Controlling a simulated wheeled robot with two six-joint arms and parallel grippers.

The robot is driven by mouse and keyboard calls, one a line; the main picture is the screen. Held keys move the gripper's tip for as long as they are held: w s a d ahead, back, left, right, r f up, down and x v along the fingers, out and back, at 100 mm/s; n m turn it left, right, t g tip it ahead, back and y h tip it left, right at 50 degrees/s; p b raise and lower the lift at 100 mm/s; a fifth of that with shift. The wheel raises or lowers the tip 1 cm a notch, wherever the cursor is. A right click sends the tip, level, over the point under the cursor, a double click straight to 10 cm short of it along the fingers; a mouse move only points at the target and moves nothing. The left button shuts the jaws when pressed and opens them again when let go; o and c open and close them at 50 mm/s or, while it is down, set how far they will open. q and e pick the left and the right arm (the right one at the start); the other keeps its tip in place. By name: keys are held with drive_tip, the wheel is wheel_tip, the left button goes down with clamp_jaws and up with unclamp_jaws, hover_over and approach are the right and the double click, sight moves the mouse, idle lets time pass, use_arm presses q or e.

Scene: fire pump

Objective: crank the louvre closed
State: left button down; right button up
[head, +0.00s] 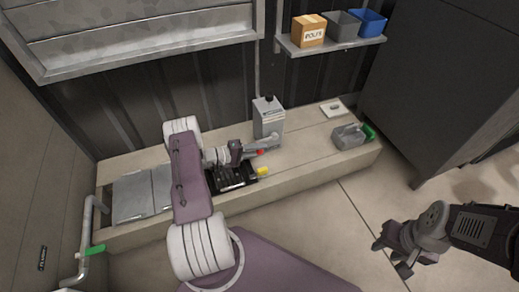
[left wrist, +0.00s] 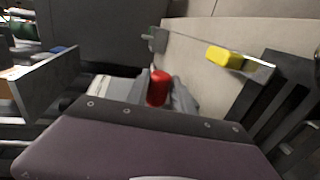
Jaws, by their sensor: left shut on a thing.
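The louvre (head: 130,30) is the grey slatted frame on the wall at the top left of the head view; its slats look nearly flat. A grey crank box (head: 268,118) stands upright on the bench below it. The crank's red knob (head: 260,152) is low in front of the box, and it also shows in the left wrist view (left wrist: 158,88). My left gripper (head: 254,150) is shut on the red knob, hiding part of the crank arm. My right gripper (head: 391,257) is open and empty, over the floor at the lower right.
A yellow-ended handle (head: 263,171) on a black slotted part lies close to my left gripper. A shelf (head: 330,45) holds a box and bins. The floor at right is clear.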

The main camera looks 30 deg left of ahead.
use_arm(q)
drive_tip(key=shift+s+d+f, duration=0.1)
drive_tip(key=shift+s+f, duration=0.05)
drive_tip(key=shift+f, duration=0.75)
drive_tip(key=c, duration=1.2)
unclamp_jaws()
drive_tip(key=shift+f, duration=0.1)
drive_tip(key=shift+o, duration=0.4)
drive_tip(key=shift+f, duration=0.2)
drive_tip(key=shift+r, duration=0.15)
drive_tip(key=p+v, duration=0.3)
drive_tip(key=v, duration=0.6)
drive_tip(key=shift+r+p, duration=0.15)
drive_tip(key=shift+p, duration=0.2)
drive_tip(key=shift+r, duration=0.1)
